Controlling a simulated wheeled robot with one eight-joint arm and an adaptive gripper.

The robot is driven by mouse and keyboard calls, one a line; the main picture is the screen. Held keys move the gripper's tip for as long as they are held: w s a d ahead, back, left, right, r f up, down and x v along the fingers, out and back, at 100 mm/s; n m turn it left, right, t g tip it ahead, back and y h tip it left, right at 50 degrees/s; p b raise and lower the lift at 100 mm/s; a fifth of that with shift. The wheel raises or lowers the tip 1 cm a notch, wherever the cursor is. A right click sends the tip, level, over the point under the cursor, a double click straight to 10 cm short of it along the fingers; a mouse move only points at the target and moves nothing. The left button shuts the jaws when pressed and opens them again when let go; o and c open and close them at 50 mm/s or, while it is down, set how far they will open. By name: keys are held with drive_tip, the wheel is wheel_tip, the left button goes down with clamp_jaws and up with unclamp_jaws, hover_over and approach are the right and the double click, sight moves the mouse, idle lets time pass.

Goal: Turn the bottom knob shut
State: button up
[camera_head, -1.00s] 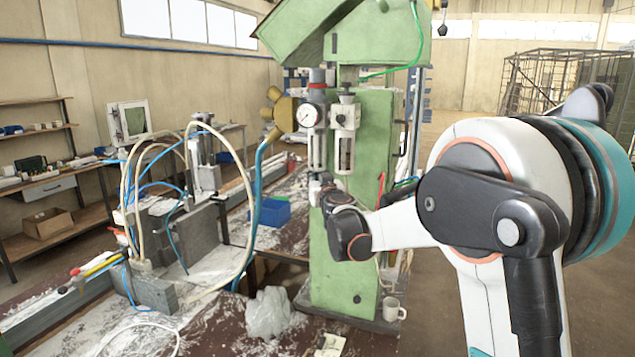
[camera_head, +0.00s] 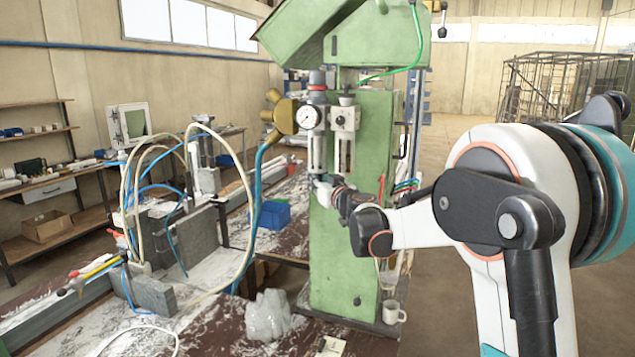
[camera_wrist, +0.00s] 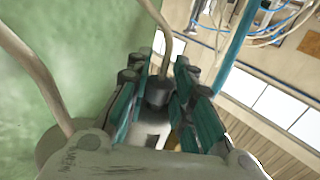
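A regulator with a round gauge (camera_head: 308,117) and clear bowls is mounted on the green column (camera_head: 355,255). The bottom knob is a small dark knob (camera_wrist: 158,91) with a thin pale tube running from it. It shows in the wrist view between the teal and black fingers of my gripper (camera_wrist: 160,95). The fingers lie along both sides of the knob and appear to touch it. In the head view my gripper (camera_head: 324,189) is just below the left bowl (camera_head: 317,152); the knob itself is hidden there by the fingers.
The green column stands close beside my gripper. A green hose (camera_head: 385,73) hangs above. A blue bin (camera_head: 273,215) and hoses are at the left.

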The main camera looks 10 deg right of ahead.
drive_tip(key=o, duration=0.4)
drive_tip(key=s, duration=0.4)
drive_tip(key=s+d, duration=0.1)
drive_tip(key=s, duration=0.3)
drive_tip(key=s+d, duration=0.1)
drive_tip(key=s, duration=0.2)
drive_tip(key=shift+s+d, duration=0.15)
drive_tip(key=shift+s, duration=0.25)
